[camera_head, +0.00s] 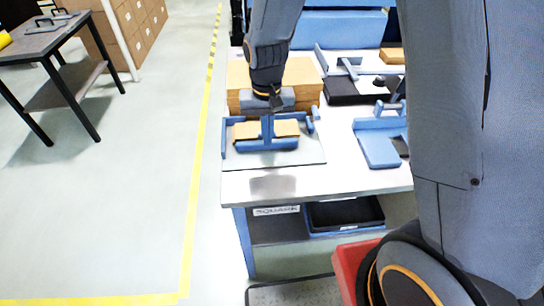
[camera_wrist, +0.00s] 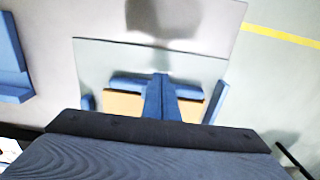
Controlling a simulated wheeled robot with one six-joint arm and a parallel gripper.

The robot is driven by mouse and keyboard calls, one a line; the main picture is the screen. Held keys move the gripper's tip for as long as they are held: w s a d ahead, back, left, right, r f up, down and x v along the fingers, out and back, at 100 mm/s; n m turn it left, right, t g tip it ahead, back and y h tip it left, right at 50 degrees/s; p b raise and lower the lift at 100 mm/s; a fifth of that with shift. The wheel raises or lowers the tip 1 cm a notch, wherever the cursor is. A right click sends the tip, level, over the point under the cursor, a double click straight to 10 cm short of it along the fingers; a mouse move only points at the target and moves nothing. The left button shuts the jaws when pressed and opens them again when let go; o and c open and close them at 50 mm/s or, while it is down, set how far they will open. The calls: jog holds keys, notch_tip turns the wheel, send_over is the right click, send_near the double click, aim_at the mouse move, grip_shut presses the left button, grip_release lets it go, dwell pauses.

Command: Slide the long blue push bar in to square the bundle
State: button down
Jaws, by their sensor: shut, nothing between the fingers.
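The long blue push bar (camera_head: 247,147) lies along the front of the tan kraft bundle (camera_head: 287,129) in the head view. In the wrist view, the bar (camera_wrist: 130,82) and the bundle (camera_wrist: 122,103) show on both sides of my fingers. My gripper (camera_head: 267,142) points down over the bundle, with its blue fingers shut together and empty. In the wrist view, the fingertips (camera_wrist: 160,77) overlap the middle of the bar. I cannot tell whether they touch it. The fingers hide the middle of the bundle and part of the bar.
Blue side guides (camera_head: 226,138) flank the bundle on a grey plate (camera_head: 300,157). A tan stack (camera_head: 302,76) stands behind. A blue fixture (camera_head: 379,150) is to the right. The white tabletop (camera_head: 330,181) is clear in front, apart from a shadow.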

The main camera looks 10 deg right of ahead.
jog(key=shift+s+a+p, duration=0.1)
jog(key=shift+s+p, duration=0.95)
jog(key=shift+s, duration=1.5)
notch_tip(320, 180, up, 7)
jog(key=p, duration=0.6)
jog(key=s+d+r+b, duration=0.2)
jog(key=s+d, duration=0.2)
jog(key=d, duration=0.2)
jog(key=s+d+r+t+b, duration=0.1)
jog(key=s+d+r+b, duration=0.1)
jog(key=d, duration=0.5)
jog(key=shift+s+r, duration=0.65)
jog(key=shift+s, duration=0.2)
jog(key=shift+a, duration=0.1)
